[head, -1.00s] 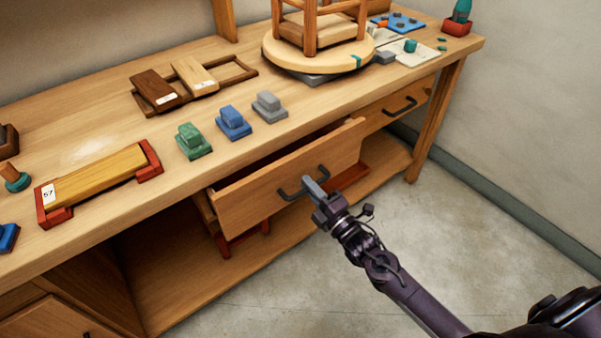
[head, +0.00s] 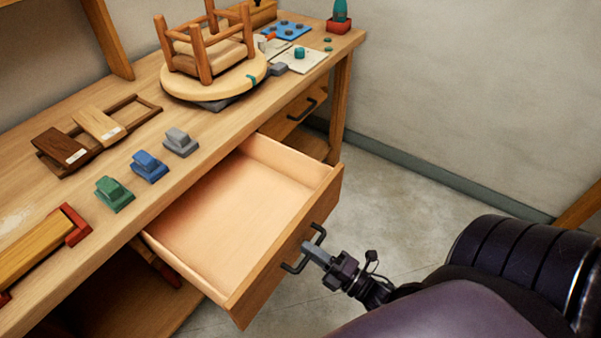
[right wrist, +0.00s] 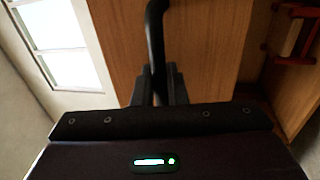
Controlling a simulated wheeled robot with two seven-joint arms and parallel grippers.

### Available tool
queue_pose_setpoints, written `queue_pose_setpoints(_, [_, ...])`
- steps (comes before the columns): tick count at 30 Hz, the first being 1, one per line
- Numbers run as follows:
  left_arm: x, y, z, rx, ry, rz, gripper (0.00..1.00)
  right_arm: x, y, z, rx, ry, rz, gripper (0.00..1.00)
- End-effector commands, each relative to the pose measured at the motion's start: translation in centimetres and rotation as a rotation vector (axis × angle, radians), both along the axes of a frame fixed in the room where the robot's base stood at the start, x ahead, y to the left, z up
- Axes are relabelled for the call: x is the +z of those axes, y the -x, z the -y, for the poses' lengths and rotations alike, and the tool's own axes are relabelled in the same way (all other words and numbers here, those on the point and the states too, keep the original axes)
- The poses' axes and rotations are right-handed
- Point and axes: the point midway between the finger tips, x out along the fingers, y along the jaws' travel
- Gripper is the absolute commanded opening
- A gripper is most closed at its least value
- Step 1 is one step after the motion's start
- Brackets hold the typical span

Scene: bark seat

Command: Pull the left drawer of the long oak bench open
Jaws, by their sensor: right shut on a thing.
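The long oak bench (head: 215,135) runs from the lower left to the upper right of the head view. One of its drawers (head: 235,205) stands far out and is empty inside. My right gripper (head: 312,250) is shut on the black bar handle (head: 303,250) of this drawer's front. In the right wrist view the handle (right wrist: 156,45) runs between the two fingers (right wrist: 158,88), with the wooden drawer front (right wrist: 205,50) behind. Another drawer (head: 298,110) with a black handle, further right under the top, is closed. My left gripper is not in view.
On the bench top are green (head: 114,195), blue (head: 149,167) and grey (head: 180,142) blocks, a small upturned stool (head: 205,50) on a round board, and a clamped yellow board (head: 30,245). Bare floor (head: 385,200) lies right of the drawer.

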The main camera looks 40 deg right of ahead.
Motion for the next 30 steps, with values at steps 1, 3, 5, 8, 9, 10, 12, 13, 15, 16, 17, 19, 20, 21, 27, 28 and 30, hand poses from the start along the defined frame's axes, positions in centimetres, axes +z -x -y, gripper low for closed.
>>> queue_pose_setpoints(1, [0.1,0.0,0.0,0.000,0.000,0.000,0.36,0.1,0.1,0.1,-0.001,0.002,0.001,0.00])
queue_pose_setpoints(3, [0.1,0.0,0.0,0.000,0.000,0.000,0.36,0.0,0.2,0.2,-0.001,0.002,0.001,0.00])
queue_pose_setpoints(5, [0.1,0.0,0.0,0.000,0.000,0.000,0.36,0.0,0.2,0.2,-0.002,0.001,0.001,0.00])
queue_pose_setpoints(8, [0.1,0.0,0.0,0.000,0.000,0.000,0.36,0.0,0.2,0.2,-0.002,0.001,0.001,0.00])
queue_pose_setpoints(9, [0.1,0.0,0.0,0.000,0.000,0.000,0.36,0.0,0.2,0.2,-0.002,0.001,0.001,0.00])
queue_pose_setpoints(10, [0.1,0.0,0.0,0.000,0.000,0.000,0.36,0.0,0.2,0.2,-0.002,0.001,0.001,0.00])
queue_pose_setpoints(12, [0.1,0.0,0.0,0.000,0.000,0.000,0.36,0.0,0.2,0.2,-0.002,0.001,0.001,0.15])
queue_pose_setpoints(13, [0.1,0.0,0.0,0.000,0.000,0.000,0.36,0.0,0.2,0.2,-0.002,0.001,0.001,0.19])
queue_pose_setpoints(15, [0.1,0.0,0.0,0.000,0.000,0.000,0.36,0.0,0.2,0.2,-0.002,0.001,0.001,0.28])
queue_pose_setpoints(16, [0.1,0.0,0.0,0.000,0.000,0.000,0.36,0.0,0.2,0.2,-0.001,0.002,0.001,0.29])
queue_pose_setpoints(17, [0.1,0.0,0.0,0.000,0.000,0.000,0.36,0.0,0.2,0.2,-0.001,0.002,0.001,0.29])
queue_pose_setpoints(19, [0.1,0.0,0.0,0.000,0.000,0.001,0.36,0.0,0.2,0.1,-0.001,0.001,0.000,0.29])
queue_pose_setpoints(20, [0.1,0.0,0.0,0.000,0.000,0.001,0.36,0.0,0.2,0.1,-0.001,0.001,0.000,0.29])
queue_pose_setpoints(21, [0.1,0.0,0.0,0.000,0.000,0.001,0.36,0.0,0.2,0.1,-0.001,0.001,0.000,0.29])
queue_pose_setpoints(27, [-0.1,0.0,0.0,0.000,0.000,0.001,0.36,-0.3,1.1,0.4,-0.001,0.000,-0.001,0.29])
queue_pose_setpoints(28, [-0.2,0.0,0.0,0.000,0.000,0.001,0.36,-0.4,1.5,0.5,-0.001,0.001,-0.002,0.29])
queue_pose_setpoints(30, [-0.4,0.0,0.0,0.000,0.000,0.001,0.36,-0.7,2.6,0.9,-0.001,0.000,-0.004,0.29])
